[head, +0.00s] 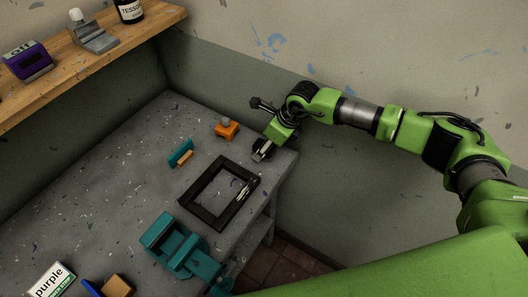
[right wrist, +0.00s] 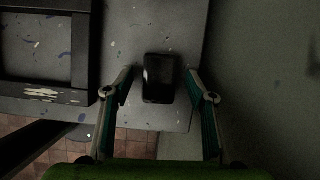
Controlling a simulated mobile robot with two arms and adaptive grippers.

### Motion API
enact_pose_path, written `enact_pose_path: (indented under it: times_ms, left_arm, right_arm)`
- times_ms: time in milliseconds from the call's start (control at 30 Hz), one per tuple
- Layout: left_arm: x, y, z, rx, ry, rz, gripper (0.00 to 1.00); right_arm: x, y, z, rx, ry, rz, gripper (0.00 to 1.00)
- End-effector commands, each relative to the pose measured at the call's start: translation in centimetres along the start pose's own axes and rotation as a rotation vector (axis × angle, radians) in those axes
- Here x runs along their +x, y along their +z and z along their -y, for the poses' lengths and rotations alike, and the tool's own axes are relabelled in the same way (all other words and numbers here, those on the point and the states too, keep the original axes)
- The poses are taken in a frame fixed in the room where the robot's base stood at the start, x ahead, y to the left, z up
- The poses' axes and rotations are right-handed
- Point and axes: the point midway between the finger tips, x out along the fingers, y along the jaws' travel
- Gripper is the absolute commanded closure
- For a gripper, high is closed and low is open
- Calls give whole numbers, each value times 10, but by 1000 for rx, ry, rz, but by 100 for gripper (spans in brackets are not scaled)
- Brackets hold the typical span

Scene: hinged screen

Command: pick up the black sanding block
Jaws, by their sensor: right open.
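The black sanding block (right wrist: 159,78) lies on the grey bench near its right edge. In the right wrist view it sits between the tips of my right gripper (right wrist: 159,84), with a gap on both sides. The gripper is open and empty, reaching down over the block; whether its tips are level with the block is hard to tell. In the head view my right gripper (head: 264,147) is at the bench's right corner and largely hides the block. My left gripper is not in view.
A black square frame (head: 192,208) lies on the bench close by. An orange knobbed block (head: 227,129), a teal-and-orange tool (head: 181,154) and a teal vise (head: 172,242) are also there. A wooden shelf (head: 92,60) runs along the left wall. Walls stand close beyond the bench.

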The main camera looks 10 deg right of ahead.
Motion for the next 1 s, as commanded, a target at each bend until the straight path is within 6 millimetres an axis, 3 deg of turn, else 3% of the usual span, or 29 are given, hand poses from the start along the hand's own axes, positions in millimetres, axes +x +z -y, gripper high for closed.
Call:
enact_pose_path:
  times_ms: [233, 400, 767, 1000]
  left_arm:
    - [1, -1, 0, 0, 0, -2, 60]
    - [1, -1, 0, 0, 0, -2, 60]
    - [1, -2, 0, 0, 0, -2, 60]
    - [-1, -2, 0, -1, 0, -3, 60]
  right_arm:
    - [1, 1, 0, 0, 0, 1, 51]
    - [1, 1, 0, 0, 0, 1, 92]
    - [0, 1, 1, 0, 0, 1, 92]
    - [-15, 7, 12, 4, -3, 2, 92]
